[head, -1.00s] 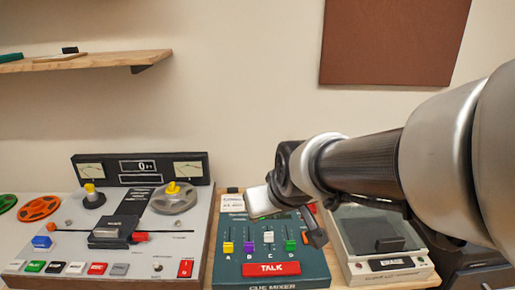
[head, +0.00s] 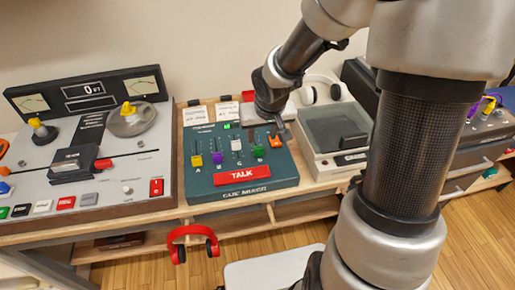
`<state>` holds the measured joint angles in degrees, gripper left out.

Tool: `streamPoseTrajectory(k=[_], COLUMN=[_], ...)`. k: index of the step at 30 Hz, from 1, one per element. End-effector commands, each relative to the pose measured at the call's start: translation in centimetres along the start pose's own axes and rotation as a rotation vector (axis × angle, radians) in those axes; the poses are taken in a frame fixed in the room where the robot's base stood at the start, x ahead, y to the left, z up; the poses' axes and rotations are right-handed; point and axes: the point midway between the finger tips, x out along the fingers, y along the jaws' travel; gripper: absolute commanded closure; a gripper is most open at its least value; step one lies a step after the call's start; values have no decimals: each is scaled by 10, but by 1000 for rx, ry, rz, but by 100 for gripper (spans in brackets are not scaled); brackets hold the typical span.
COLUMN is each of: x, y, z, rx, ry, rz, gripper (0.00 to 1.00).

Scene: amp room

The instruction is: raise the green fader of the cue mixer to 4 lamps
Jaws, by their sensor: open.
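The cue mixer (head: 203,181) is a dark teal box with a red TALK bar on the bench in the head view. Its green fader (head: 258,152) is at the right of a row with yellow (head: 197,160), purple (head: 218,157) and white (head: 236,145) ones. The green cap sits low in its slot, slightly below the white one. A small green light shows at the mixer's back; I cannot count lit lamps. My gripper (head: 280,132) is open and empty above the mixer's back right, behind and right of the green fader. The arm hides the mixer's back right corner.
An orange control (head: 275,141) lies just right of the green fader, close to my gripper. A tape deck (head: 100,205) stands left and a grey-lidded turntable (head: 335,130) right. Red headphones (head: 192,236) hang at the bench's front edge.

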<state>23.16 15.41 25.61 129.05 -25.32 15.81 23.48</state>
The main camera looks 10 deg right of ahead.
Motion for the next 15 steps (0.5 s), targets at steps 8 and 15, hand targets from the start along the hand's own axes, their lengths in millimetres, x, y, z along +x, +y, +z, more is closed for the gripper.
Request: streamPoseTrajectory(k=[8,15], x=[65,96], y=[-1,-1], z=[2,1], rx=[-3,-2], ry=[-2,-1], rz=[-1,0], gripper=[58,58])
